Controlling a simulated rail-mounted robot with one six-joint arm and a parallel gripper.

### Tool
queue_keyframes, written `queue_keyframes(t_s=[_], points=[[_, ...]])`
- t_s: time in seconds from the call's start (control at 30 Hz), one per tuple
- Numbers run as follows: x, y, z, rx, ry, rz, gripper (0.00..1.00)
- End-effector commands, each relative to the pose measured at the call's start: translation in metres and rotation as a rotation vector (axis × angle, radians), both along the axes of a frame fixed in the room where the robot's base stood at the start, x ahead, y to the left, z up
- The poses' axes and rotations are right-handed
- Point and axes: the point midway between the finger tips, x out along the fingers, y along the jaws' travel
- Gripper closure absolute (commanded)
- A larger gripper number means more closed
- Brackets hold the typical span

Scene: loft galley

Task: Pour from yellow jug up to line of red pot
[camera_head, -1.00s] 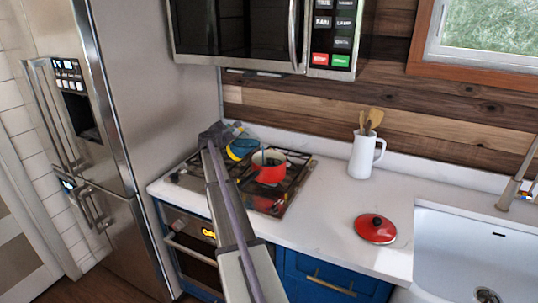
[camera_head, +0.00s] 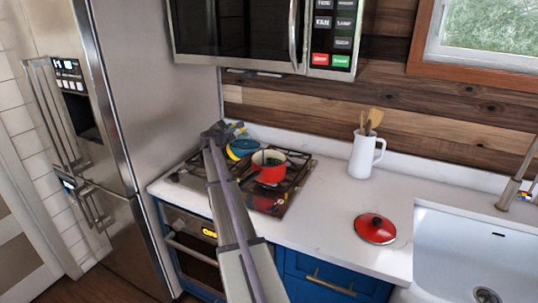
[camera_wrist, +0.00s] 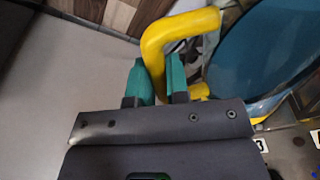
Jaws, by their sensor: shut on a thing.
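The yellow jug (camera_head: 240,154) is over the back left of the hob, left of the red pot, with a blue round part showing on it. In the wrist view its yellow handle (camera_wrist: 154,48) is between the teal fingers of my gripper (camera_wrist: 158,78), which are shut on it. A large blue round surface (camera_wrist: 265,55) of the jug fills the upper right there. My gripper (camera_head: 231,130) is small and partly hidden behind my arm.
A red lid (camera_head: 375,229) lies on the white counter (camera_head: 325,205). A white pitcher with wooden utensils (camera_head: 363,155) stands near the back wall. The sink (camera_head: 470,250) is at right, the fridge (camera_head: 160,90) at left, and the microwave (camera_head: 240,35) hangs above.

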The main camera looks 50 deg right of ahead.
Motion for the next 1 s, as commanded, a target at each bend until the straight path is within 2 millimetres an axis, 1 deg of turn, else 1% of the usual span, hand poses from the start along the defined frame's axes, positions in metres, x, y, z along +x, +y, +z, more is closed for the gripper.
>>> queue_keyframes(t_s=[1.0], points=[[-0.0040,-0.0020,0.0026,0.026,-0.053,0.000,1.00]])
